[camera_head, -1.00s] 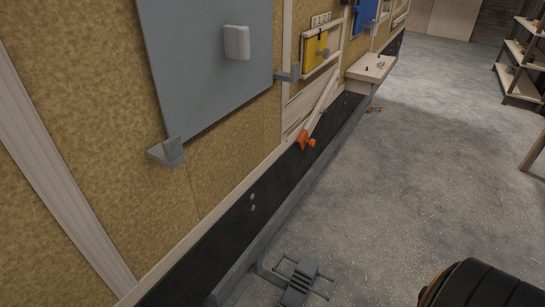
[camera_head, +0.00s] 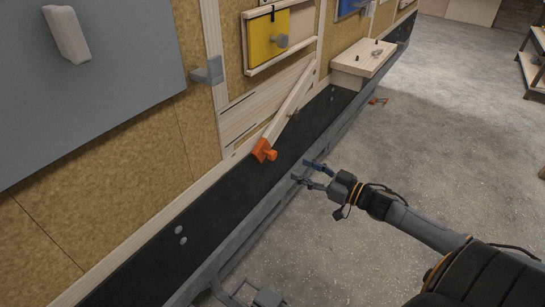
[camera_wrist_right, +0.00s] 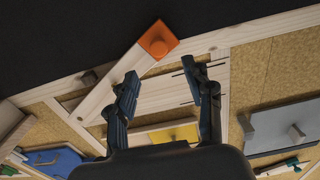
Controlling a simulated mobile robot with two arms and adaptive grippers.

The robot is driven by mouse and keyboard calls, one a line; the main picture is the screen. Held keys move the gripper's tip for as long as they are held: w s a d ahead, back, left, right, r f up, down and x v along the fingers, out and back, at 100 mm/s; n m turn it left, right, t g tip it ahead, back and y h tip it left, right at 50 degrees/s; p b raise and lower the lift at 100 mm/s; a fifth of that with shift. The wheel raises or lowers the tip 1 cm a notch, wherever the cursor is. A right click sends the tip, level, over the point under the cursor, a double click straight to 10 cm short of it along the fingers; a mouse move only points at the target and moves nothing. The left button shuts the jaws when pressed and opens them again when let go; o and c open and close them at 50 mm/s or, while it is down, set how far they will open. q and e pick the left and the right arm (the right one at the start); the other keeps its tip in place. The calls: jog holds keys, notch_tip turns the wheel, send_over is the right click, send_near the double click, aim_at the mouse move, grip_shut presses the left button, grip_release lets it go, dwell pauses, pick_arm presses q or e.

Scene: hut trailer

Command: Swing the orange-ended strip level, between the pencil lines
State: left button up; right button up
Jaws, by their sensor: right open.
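The wooden strip (camera_head: 291,104) slants on the wall in the head view, its orange end (camera_head: 263,150) with a round knob at the lower left and its other end up to the right. Behind it is a pale board with dark pencil lines (camera_head: 239,102). My right gripper (camera_head: 308,170) is open and empty, to the right of the orange end and apart from it. In the right wrist view the open fingers (camera_wrist_right: 168,84) show, with the orange end (camera_wrist_right: 157,40) beyond them and the pencil lines (camera_wrist_right: 192,69) near the right finger. My left gripper is not in view.
A grey panel (camera_head: 90,90) with a handle covers the wall at left. A yellow panel (camera_head: 268,38) with a knob is above the strip. A wooden shelf box (camera_head: 362,62) juts out farther along. A dark ledge (camera_head: 215,200) runs below; open concrete floor lies at right.

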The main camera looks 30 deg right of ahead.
aim_at(275, 157)
jog(key=x, duration=1.1)
jog(key=shift+w+f, duration=0.1)
jog(key=shift+w, duration=0.15)
jog(key=shift+c, duration=0.2)
grip_shut()
